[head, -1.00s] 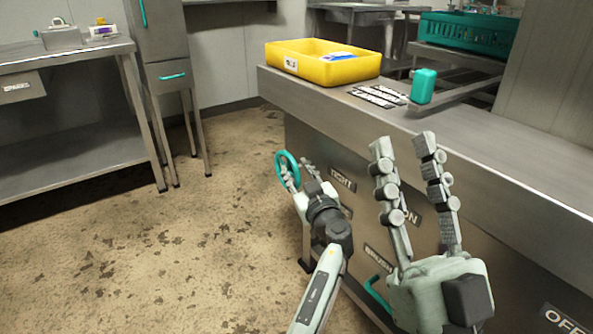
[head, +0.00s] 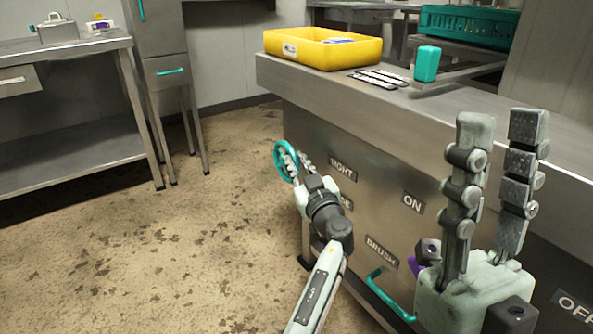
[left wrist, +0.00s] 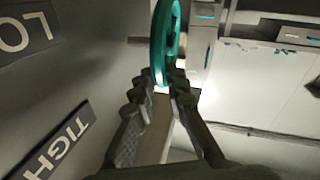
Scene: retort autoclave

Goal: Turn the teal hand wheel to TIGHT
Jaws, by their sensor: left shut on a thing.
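The teal hand wheel (head: 287,161) stands at the left end of the steel counter's front, near the TIGHT label (head: 342,168). My left gripper (head: 297,164) is at the wheel, its fingers shut on the rim. In the left wrist view the wheel (left wrist: 165,45) is seen edge-on, with its lower rim between the fingertips (left wrist: 160,88). The TIGHT label (left wrist: 62,142) and part of another label (left wrist: 28,32) show there too. My right gripper (head: 500,135) is raised in front of the counter, its two fingers apart with nothing between them.
The steel counter (head: 400,115) carries a yellow bin (head: 322,55), a teal block (head: 426,64) and dark label strips (head: 378,78). A teal handle (head: 388,295) sits low by the BRUSH label (head: 381,252). A steel table (head: 70,120) stands left; the floor between is clear.

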